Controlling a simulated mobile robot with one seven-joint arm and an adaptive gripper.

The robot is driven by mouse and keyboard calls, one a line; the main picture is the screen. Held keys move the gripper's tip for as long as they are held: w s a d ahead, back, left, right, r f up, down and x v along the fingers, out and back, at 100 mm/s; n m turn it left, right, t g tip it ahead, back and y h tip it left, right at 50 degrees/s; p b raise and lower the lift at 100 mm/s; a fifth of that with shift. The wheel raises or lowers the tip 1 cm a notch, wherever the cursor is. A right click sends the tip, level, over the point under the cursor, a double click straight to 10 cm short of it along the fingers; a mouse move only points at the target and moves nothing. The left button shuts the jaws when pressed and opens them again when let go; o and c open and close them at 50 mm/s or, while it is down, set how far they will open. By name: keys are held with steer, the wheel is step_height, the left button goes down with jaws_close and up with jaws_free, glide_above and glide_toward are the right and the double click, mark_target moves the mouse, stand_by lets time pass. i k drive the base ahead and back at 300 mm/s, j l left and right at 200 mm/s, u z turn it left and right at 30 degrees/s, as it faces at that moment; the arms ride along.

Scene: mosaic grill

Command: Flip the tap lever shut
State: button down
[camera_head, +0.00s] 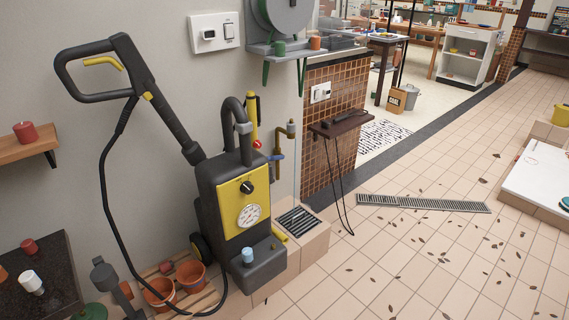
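A small tap (278,157) with blue and brass-coloured parts is on the wall, just right of the tall pressure washer (222,200). A brass-coloured upright piece (291,130) rises beside it. The tap is small in the head view, and I cannot tell its lever's exact position. The washer's body and grey curved pipe stand close to the tap's left. I cannot make out my gripper in this view.
A floor drain box with a grate (298,222) lies below the tap. A brown wall shelf (341,123) with hanging cords is to the right. Terracotta pots (159,292) stand by the washer's base. The tiled floor (400,260) at right is open, with scattered leaves.

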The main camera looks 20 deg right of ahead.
mark_target(280, 156)
steer(key=i+l, duration=0.15)
steer(key=l, duration=0.3)
steer(key=i+l, duration=0.15)
steer(key=l, duration=0.25)
steer(key=i+l, duration=0.1)
steer(key=l, duration=0.35)
steer(key=i+l, duration=0.15)
steer(key=l, duration=0.3)
steer(key=i+l, duration=0.15)
steer(key=l, duration=0.25)
steer(key=i+l, duration=0.15)
steer(key=l, duration=0.3)
steer(key=i+l, duration=0.1)
steer(key=l, duration=0.35)
steer(key=i+l, duration=0.15)
steer(key=l, duration=0.25)
